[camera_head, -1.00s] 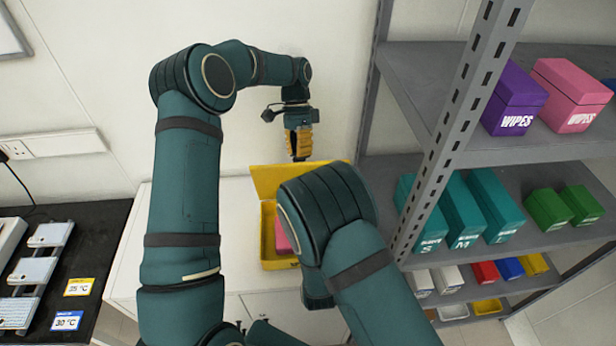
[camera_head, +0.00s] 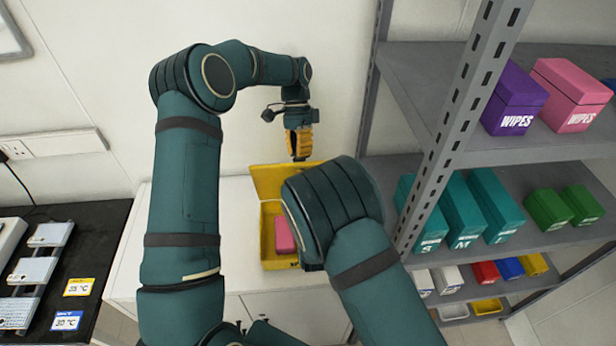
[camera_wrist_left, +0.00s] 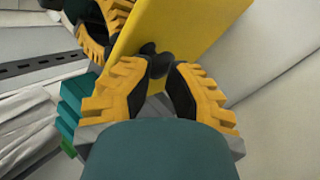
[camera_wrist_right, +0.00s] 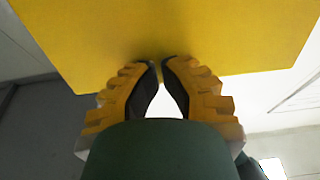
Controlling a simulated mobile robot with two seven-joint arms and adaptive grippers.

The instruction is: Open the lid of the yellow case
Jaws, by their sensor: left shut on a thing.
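The yellow case (camera_head: 273,264) stands on the white cabinet with its lid (camera_head: 266,180) raised at the back. A pink block (camera_head: 284,232) lies inside. My left gripper (camera_head: 300,157) points down at the lid's upper edge and is shut on the lid. In the left wrist view, its fingers (camera_wrist_left: 158,66) meet at the yellow panel (camera_wrist_left: 205,25). My right arm hides the case's right part and my right gripper in the head view. In the right wrist view, the right fingers (camera_wrist_right: 160,64) are nearly together against the yellow panel (camera_wrist_right: 170,35), with nothing visible held.
A grey shelf rack (camera_head: 425,185) with several coloured boxes stands close on the right. The white cabinet top (camera_head: 236,215) is clear left of the case. A black bench (camera_head: 95,245) with equipment is at the far left. The wall is behind.

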